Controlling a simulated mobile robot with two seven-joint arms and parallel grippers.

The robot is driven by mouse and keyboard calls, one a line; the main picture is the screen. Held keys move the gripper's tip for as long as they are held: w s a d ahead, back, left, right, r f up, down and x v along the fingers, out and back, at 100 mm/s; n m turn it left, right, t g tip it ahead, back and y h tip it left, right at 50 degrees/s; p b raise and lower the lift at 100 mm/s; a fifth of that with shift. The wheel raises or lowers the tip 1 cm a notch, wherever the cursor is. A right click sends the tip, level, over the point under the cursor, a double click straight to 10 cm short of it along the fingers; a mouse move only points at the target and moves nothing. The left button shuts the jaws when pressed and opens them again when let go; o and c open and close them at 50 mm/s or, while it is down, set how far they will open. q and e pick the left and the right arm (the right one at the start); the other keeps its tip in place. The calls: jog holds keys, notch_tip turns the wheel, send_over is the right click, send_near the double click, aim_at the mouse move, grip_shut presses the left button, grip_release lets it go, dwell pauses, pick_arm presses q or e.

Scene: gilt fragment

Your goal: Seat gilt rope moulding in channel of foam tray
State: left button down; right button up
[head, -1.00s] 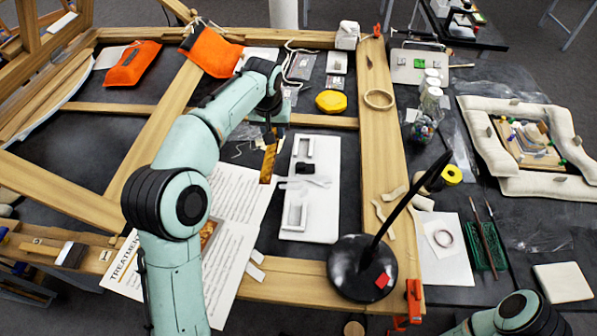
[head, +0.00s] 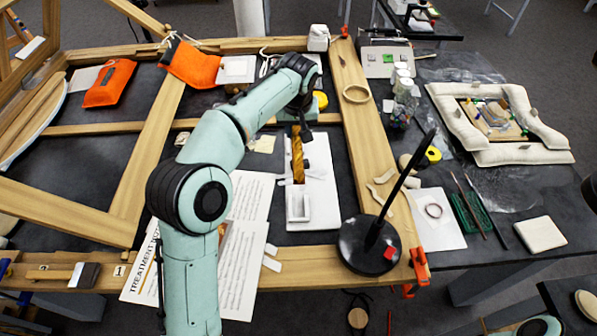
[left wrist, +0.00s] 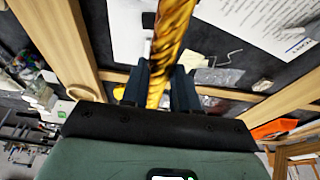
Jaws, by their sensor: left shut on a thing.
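The gilt rope moulding (head: 298,160) is a short golden twisted strip. My left gripper (head: 299,130) is shut on its upper end, and the strip hangs down over the white foam tray (head: 325,216). In the left wrist view the moulding (left wrist: 173,38) stands between the two dark fingers of the left gripper (left wrist: 160,88). The tray lies on the dark table, with a rectangular recess showing at its near end. The moulding and arm hide much of the tray's left and far parts, so I cannot tell whether the strip touches it. My right gripper is out of view.
A black round base with a slanted rod (head: 368,245) stands right of the tray. Wooden frame bars (head: 365,130) enclose the area. Printed sheets (head: 240,250) lie left of the tray. A padded ring (head: 500,152) lies far right.

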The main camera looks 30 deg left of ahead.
aim_at(297, 144)
pick_arm(q)
notch_tip(297, 144, down, 10)
jog(key=shift+s+f+b, duration=0.1)
jog(key=shift+f+b, duration=0.05)
jog(key=shift+b, duration=0.65)
jog(key=shift+f, duration=2.5)
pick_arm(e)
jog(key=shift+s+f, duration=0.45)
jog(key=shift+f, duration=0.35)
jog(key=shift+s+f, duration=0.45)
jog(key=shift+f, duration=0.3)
pick_arm(q)
jog(key=shift+f+b, duration=0.15)
jog(key=shift+b, duration=0.2)
jog(key=c, duration=0.8)
grip_release()
jog(key=shift+c, duration=0.2)
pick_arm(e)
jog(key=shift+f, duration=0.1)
pick_arm(q)
jog(key=shift+r, duration=0.3)
jog(key=p+v, duration=0.1)
jog(key=v, duration=1)
jog(key=shift+d+r, duration=0.15)
jog(key=shift+r, duration=0.2)
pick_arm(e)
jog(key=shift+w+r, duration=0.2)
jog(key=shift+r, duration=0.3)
